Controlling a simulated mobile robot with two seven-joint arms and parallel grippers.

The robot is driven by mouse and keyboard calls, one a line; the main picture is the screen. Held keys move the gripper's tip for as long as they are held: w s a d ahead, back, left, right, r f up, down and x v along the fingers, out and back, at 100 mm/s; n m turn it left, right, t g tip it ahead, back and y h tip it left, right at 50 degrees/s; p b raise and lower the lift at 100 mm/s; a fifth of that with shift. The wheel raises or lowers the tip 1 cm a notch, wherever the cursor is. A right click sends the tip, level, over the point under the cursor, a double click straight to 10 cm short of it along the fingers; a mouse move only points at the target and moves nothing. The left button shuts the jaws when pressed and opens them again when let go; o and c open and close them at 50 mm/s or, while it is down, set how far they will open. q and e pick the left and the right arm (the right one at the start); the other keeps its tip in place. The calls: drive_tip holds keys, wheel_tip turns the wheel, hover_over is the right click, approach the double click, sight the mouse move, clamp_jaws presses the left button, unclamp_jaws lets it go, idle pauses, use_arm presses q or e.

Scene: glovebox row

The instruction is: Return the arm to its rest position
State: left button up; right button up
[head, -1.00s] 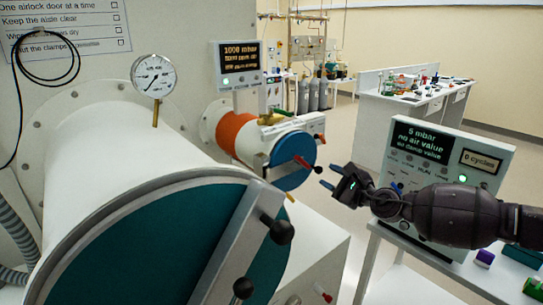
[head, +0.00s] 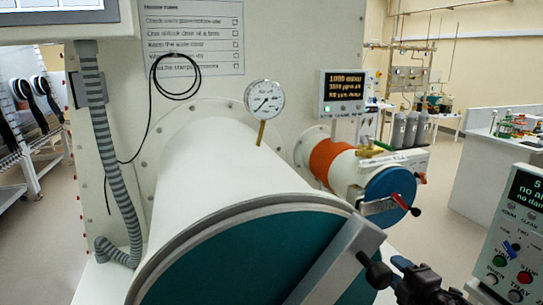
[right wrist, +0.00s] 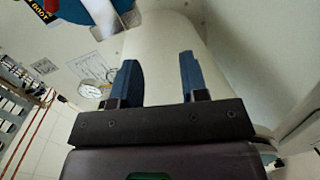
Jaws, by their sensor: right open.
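My right gripper (head: 398,272) is low at the right of the head view, in front of the large airlock's teal door (head: 240,265) and close to the black knob (head: 379,275) of its clamp bar. I cannot tell from this view whether it touches the knob. In the right wrist view the two blue fingers of my right gripper (right wrist: 158,62) stand apart with nothing between them. A white cylinder (right wrist: 165,35) lies beyond them. My left gripper is in neither view.
A pressure gauge (head: 264,99) stands on the large white airlock (head: 225,175). A small airlock with a blue door (head: 390,190) and red-tipped handle is behind. A control panel (head: 515,230) stands at the right edge. A ribbed hose (head: 108,160) hangs at left. Open floor shows at far left.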

drive_tip(key=s+a+f+m+g+h+b, duration=0.1)
drive_tip(key=s+f+m+g+h, duration=0.3)
drive_tip(key=s+f+m, duration=1.4)
drive_tip(key=s+f, duration=0.5)
drive_tip(key=s, duration=0.3)
drive_tip(key=shift+s+a+m+g+h, duration=0.2)
drive_tip(key=shift+a+m+g+h, duration=0.1)
drive_tip(key=shift+a, duration=0.05)
